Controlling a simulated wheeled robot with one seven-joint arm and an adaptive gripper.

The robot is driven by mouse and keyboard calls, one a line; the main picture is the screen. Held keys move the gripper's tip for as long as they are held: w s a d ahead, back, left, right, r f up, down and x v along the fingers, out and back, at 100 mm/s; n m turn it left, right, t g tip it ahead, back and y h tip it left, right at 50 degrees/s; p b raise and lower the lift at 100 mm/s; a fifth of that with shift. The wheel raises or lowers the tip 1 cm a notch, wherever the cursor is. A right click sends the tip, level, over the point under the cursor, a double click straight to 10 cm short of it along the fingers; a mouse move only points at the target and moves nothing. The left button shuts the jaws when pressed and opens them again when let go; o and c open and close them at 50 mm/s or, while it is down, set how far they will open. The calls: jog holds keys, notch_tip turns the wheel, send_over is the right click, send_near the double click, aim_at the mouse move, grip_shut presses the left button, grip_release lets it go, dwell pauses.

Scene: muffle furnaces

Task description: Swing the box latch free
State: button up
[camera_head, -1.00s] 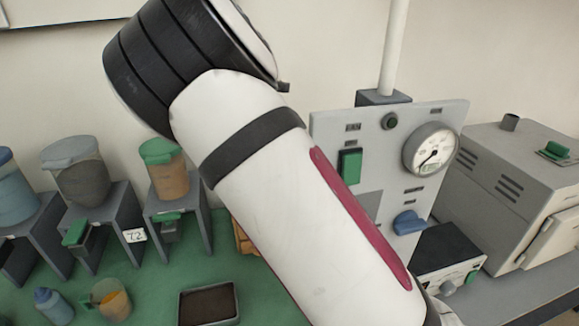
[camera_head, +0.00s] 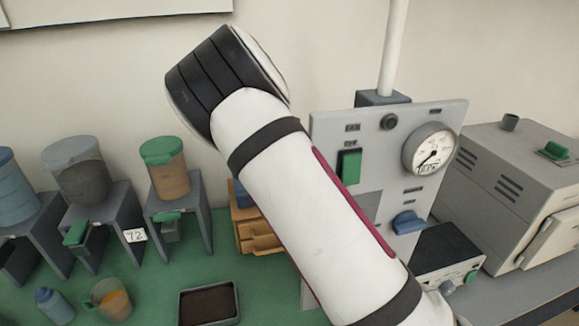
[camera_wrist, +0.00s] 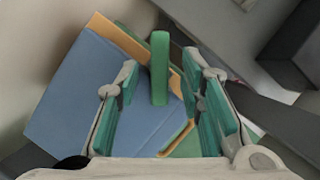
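The box shows in the wrist view with a blue top (camera_wrist: 85,95) and tan wooden edges. A green upright bar that looks like the latch (camera_wrist: 160,80) stands at its edge. My gripper (camera_wrist: 160,68) is open, its two green-padded fingers on either side of the bar with gaps between; I cannot tell how far below the fingertips the bar lies. In the head view a tan wooden box (camera_head: 260,238) with a bit of blue above it shows partly behind my arm, probably the same box. My gripper is out of sight there.
A panel with a gauge (camera_head: 430,148) and a blue knob stands right of my arm, with a grey furnace (camera_head: 520,180) beyond. Hoppers on grey stands (camera_head: 185,220) are at left. A dark tray (camera_head: 208,303) and a cup (camera_head: 110,298) sit on the green mat.

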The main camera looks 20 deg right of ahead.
grip_shut()
jog(key=shift+r+n+p, duration=0.1)
jog(key=shift+n+p, duration=0.2)
jog(key=shift+s+n+t+p, duration=0.15)
jog(key=shift+n+t+p, duration=0.15)
jog(key=shift+n+p, duration=0.25)
jog(key=shift+d+n+t+y+p, duration=0.15)
jog(key=shift+n+y+p, duration=0.15)
jog(key=shift+n, duration=0.35)
jog(key=shift+n+t+y+p, duration=0.15)
jog(key=shift+n+y+p, duration=0.15)
jog(key=shift+n, duration=0.3)
jog(key=n+y, duration=0.1)
jog(key=n, duration=0.2)
jog(key=n+y, duration=0.1)
jog(key=n, duration=0.2)
jog(key=shift+d+t+p, duration=0.2)
jog(key=shift+t+p, duration=0.1)
jog(key=shift+p, duration=0.1)
grip_release()
